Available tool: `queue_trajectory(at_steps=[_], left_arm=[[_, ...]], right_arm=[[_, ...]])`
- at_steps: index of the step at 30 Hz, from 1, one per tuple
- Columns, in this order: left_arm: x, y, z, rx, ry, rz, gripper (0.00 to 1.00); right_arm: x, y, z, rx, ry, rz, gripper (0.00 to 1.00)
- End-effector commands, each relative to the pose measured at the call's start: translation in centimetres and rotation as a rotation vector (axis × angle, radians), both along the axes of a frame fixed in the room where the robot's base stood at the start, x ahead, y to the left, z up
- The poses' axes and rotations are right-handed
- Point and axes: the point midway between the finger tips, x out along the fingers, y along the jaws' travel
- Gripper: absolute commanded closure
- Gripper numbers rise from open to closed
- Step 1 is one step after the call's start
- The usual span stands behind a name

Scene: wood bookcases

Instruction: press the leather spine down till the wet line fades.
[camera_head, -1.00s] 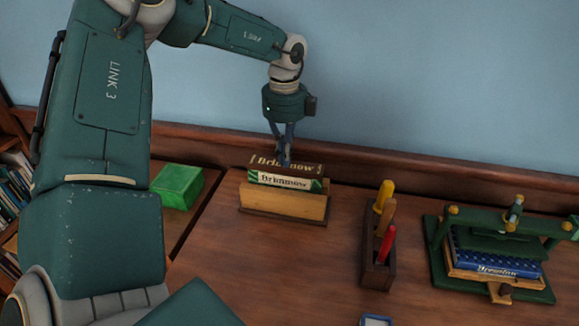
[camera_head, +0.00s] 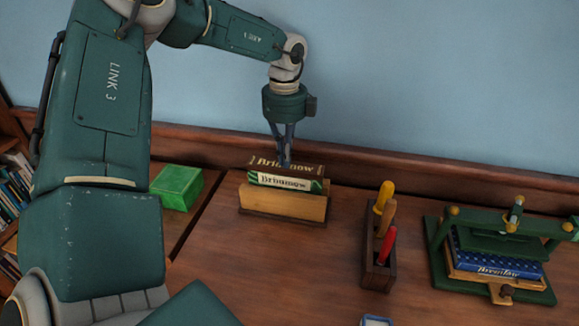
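A book with a brown leather spine (camera_head: 308,168) and gold lettering lies spine up in a wooden holder (camera_head: 283,206) at the back of the bench. A green and cream lettered band (camera_head: 285,181) shows on its front side. My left gripper (camera_head: 284,162) points down from above, its narrow fingers together and holding nothing visible. The fingertips are at the spine, over the middle of the lettering; whether they press on it I cannot tell. No wet line can be made out at this size. My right gripper is not in view.
A tool rack (camera_head: 377,272) with yellow, tan and red handles stands right of the holder. A green press (camera_head: 438,257) holding a blue book (camera_head: 497,268) is at the far right. A green box (camera_head: 176,187) sits left. The bench front is mostly clear.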

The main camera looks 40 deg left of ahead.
Motion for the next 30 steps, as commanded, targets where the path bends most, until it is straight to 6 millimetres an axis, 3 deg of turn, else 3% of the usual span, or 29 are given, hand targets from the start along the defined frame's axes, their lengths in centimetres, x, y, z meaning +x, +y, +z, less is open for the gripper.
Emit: queue_trajectory(at_steps=[30], left_arm=[[-0.13, -0.02, -0.24, -0.001, 0.004, 0.001, 1.00]], right_arm=[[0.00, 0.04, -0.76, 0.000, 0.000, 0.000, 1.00]])
